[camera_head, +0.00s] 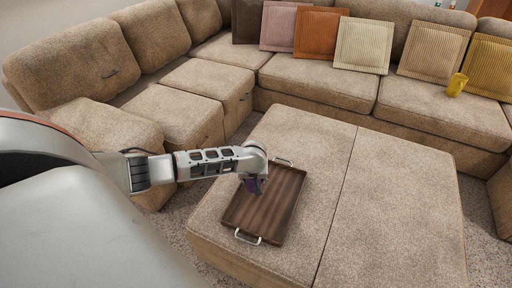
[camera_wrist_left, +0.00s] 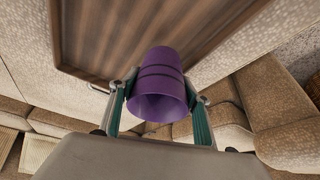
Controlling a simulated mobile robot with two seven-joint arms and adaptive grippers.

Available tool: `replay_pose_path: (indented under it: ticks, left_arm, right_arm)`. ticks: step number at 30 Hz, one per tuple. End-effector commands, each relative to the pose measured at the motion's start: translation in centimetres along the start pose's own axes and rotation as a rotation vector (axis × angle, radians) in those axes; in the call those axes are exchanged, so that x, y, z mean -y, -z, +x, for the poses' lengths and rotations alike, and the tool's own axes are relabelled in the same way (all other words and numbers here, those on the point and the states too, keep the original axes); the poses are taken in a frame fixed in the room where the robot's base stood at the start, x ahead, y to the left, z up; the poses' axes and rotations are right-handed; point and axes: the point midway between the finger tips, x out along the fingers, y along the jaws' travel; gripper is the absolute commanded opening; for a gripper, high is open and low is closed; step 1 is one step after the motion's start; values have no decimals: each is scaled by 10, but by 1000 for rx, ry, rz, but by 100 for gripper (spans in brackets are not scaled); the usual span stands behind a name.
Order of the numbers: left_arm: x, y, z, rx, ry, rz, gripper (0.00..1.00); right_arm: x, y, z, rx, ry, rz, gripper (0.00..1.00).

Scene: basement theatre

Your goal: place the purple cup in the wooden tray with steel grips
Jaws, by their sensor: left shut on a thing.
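The purple cup (camera_wrist_left: 160,88) is between the fingers of my left gripper (camera_wrist_left: 160,110), which is shut on it. In the head view the cup (camera_head: 254,186) is a small dark purple patch under my left gripper (camera_head: 257,178), mostly hidden by it. The dark wooden tray with steel grips (camera_head: 268,213) lies on the ottoman. The cup appears over the tray's far left part, near the left edge; whether it touches the tray I cannot tell. The tray also shows behind the cup in the left wrist view (camera_wrist_left: 100,40). My right gripper is not in view.
The beige ottoman (camera_head: 380,215) has wide bare room right of the tray. A beige sectional sofa (camera_head: 320,80) wraps around behind and left, with several coloured cushions. A yellow cup (camera_head: 457,85) stands on the sofa seat at right.

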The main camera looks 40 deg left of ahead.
Motion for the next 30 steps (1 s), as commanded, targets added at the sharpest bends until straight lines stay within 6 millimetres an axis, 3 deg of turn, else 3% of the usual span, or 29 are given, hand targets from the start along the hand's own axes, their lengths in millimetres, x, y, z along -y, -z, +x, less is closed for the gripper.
replay_pose_path:
  ticks: [9,14,22,23,24,25,30]
  left_arm:
    - [2,-19,40,6,6,4,27]
    - [0,-16,38,-1,-1,1,23]
    - [-1,-16,41,-1,-1,-1,23]
    - [-1,-17,41,-1,-1,0,49]
    - [-1,-16,41,-2,-1,0,59]
    - [0,-16,41,-2,-1,0,64]
    - [0,-16,41,-2,-1,0,64]
  right_arm:
    - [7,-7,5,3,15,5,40]
    - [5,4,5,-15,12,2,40]
    - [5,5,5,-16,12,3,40]
    - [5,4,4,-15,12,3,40]
    - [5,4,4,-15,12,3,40]
    - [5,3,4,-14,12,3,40]
    - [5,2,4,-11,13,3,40]
